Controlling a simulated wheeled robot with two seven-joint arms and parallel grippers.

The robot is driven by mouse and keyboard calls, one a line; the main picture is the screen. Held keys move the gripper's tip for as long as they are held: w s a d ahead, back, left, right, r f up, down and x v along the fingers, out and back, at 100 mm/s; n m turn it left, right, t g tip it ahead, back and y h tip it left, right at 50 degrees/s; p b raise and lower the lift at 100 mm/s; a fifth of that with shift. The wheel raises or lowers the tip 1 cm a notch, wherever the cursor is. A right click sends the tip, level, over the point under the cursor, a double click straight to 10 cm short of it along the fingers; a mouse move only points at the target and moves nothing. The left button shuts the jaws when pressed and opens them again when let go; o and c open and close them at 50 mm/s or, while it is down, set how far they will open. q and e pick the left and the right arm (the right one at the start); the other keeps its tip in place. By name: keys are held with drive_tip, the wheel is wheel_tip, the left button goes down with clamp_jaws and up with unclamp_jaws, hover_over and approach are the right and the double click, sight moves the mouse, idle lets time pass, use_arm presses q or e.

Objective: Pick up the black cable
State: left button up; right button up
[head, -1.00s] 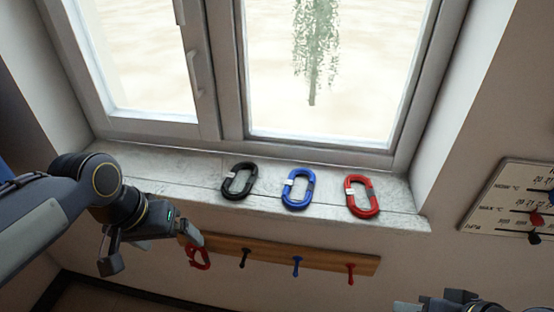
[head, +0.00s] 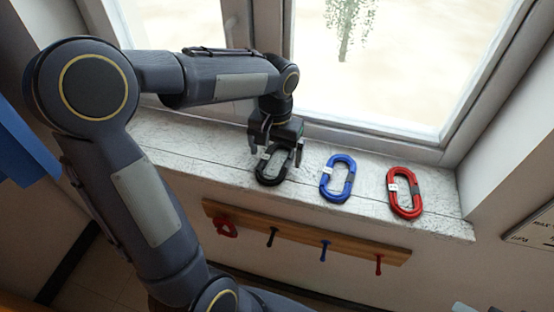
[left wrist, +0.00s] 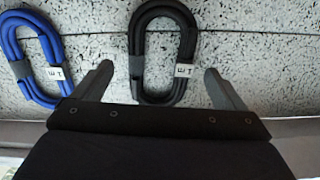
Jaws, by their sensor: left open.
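The black cable (head: 270,181) is a coiled oval with a white tag, lying on the window sill. My left gripper (head: 276,155) is over it, with a finger to either side of the coil, open and empty. In the left wrist view the black cable (left wrist: 137,45) lies ahead of and between the two spread fingers of the left gripper (left wrist: 158,75); its tag faces the camera. Whether the fingers touch the cable cannot be told. My right gripper is not in view.
A blue cable (head: 328,184) and a red cable (head: 393,204) lie to the right on the sill (head: 440,222). Below is a wooden rail (head: 300,238) with coloured pegs and a small red loop (head: 226,230). The window (head: 390,60) stands behind.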

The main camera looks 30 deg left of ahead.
use_arm(q)
drive_tip(key=shift+f, duration=0.9)
drive_tip(key=shift+c, duration=0.4)
drive_tip(key=c, duration=1)
drive_tip(key=shift+r, duration=0.5)
wheel_tip(320, 180, up, 2)
drive_tip(key=shift+r, duration=0.25)
drive_tip(key=s+d+r+b, duration=0.1)
drive_tip(key=s+d+r, duration=0.7)
drive_tip(key=s, duration=0.3)
drive_tip(key=shift+s+r+b, duration=0.3)
drive_tip(key=shift+r+b, duration=0.05)
drive_tip(key=shift+r, duration=0.45)
